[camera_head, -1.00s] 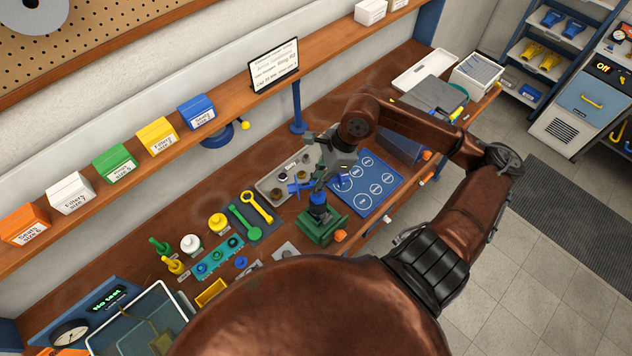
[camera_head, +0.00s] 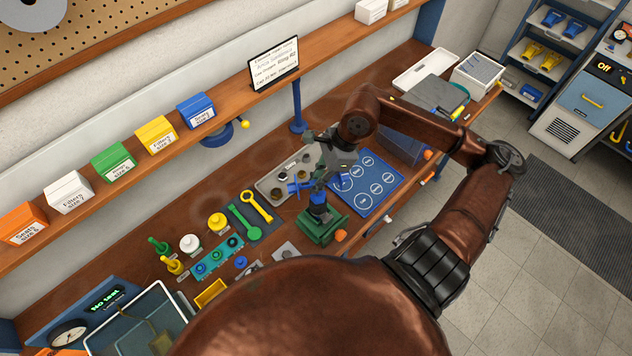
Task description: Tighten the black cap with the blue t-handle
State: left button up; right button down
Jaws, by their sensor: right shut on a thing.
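My right gripper (camera_head: 322,168) is above the green vise (camera_head: 318,232) on the bench, its fingers pointing down. It is shut on the blue t-handle (camera_head: 296,187), whose bar shows at the left of the fingers. Directly below, a blue and dark part (camera_head: 319,205) stands upright in the vise. The black cap cannot be told apart clearly there, and the contact between handle and part is partly hidden by the gripper. My left gripper is out of view.
A grey tray with small parts (camera_head: 268,187) lies behind the vise, and a blue mat with white circles (camera_head: 383,178) lies to its right. Green and yellow wrenches (camera_head: 256,206) and a teal holder (camera_head: 215,258) lie to the left. A sign (camera_head: 273,65) stands on the shelf.

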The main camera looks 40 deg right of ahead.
jog(key=shift+b, duration=0.35)
dwell(0.7)
jog(key=shift+f+b, duration=0.7)
jog(key=shift+b, duration=0.9)
dwell(1.6)
dwell(0.5)
jog(key=shift+m+b, duration=0.45)
jog(key=shift+m, duration=0.25)
jog(key=shift+w+h, duration=0.1)
jog(key=shift+h, duration=0.2)
jog(key=shift+m+t+b, duration=0.35)
jog(key=shift+m+t, duration=0.05)
jog(key=shift+m, duration=0.2)
jog(key=shift+m, duration=0.3)
